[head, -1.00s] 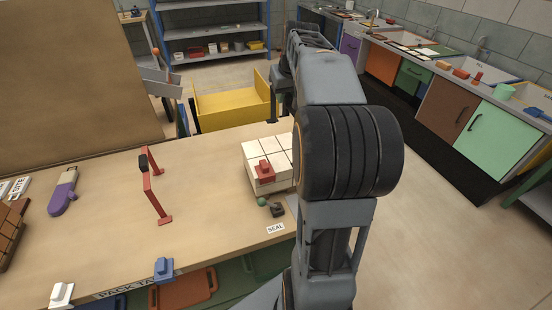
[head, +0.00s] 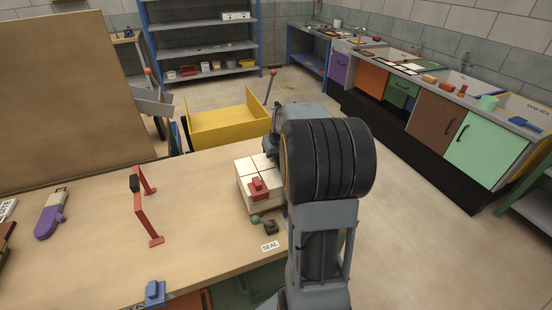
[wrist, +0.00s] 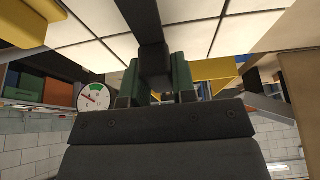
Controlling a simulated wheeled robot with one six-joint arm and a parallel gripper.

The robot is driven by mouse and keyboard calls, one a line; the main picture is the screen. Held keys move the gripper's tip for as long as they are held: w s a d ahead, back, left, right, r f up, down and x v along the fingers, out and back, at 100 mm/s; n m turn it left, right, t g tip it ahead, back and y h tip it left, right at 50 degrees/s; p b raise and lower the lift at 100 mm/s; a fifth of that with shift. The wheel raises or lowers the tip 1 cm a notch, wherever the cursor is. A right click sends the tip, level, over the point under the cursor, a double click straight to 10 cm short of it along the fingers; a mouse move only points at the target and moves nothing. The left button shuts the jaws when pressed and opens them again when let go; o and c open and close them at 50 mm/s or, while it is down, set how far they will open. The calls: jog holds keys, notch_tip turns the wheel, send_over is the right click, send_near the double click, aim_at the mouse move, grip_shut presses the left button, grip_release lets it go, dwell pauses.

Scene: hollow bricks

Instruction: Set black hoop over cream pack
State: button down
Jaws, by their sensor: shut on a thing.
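The cream pack (head: 246,192) is a block of pale bricks with dark seams on the workbench, at the centre of the head view. A red knobbed piece (head: 258,187) sits at its front. My arm hides its right side. My gripper (wrist: 155,75) shows in the wrist view with green finger pads shut on a dark bar, part of the black hoop (wrist: 147,18). The rest of the hoop is out of frame or hidden. Pale panels with dark seams fill the top of the wrist view; I cannot tell whether they are the pack. My gripper is hidden in the head view.
A red stand (head: 139,204) with a black top stands left of the pack on the bench (head: 95,255). A green ball (head: 255,219), a dark block (head: 270,228) and a SEAL label (head: 270,246) lie before the pack. A yellow bin (head: 225,125) stands behind.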

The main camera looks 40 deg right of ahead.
jog(key=shift+f, duration=0.85)
jog(key=shift+f, duration=0.15)
jog(key=c, duration=0.9)
grip_release()
